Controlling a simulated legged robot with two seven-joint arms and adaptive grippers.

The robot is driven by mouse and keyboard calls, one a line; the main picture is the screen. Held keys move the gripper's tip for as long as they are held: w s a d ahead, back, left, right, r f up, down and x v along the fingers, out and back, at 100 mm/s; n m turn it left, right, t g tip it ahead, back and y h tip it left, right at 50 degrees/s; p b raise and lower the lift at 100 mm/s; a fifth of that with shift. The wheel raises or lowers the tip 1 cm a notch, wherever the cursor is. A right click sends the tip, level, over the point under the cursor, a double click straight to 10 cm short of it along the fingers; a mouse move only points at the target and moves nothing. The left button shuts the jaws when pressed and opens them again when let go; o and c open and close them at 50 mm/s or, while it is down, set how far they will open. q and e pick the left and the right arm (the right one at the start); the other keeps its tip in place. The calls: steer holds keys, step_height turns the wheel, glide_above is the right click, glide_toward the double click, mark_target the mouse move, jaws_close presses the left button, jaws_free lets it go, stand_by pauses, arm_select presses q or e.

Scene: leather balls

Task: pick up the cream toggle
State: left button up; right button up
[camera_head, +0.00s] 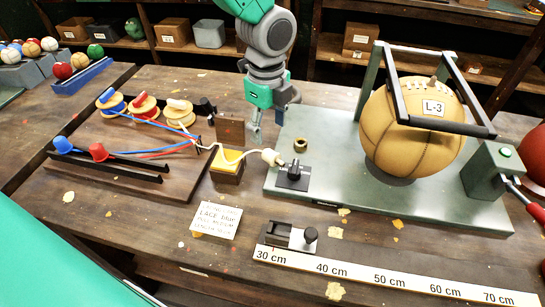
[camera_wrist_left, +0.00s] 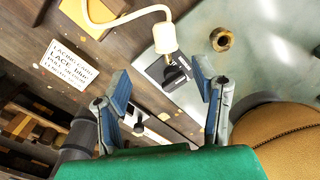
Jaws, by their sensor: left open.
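The cream toggle (camera_head: 272,158) is a small bulb-shaped piece on the end of a cream cord, at the left edge of the grey-green base plate. It also shows in the left wrist view (camera_wrist_left: 165,38), its narrow tip pointing at a black fitting (camera_head: 293,175). My left gripper (camera_head: 262,122) is above and behind the toggle in the head view, its fingers pointing down. In the left wrist view the two blue-grey fingers (camera_wrist_left: 163,88) stand apart with nothing between them, and the toggle lies beyond them. My right gripper is not in view.
A tan leather ball (camera_head: 412,128) marked L-3 sits under a frame on the plate. A yellow-topped block (camera_head: 227,165) stands left of the toggle. Colored spools (camera_head: 143,104) with cords lie farther left. A ruler (camera_head: 390,275) and a small black clamp (camera_head: 291,237) are in front.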

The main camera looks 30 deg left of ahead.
mark_target(273, 153)
arm_select(q)
steer(key=f, duration=0.5)
steer(key=shift+w+d+f, duration=0.2)
steer(key=shift+d, duration=0.05)
steer(key=f, duration=0.4)
steer(key=shift+w+f, duration=0.3)
steer(key=shift+f, duration=0.1)
steer(key=shift+r, duration=0.1)
steer(key=c, duration=1.2)
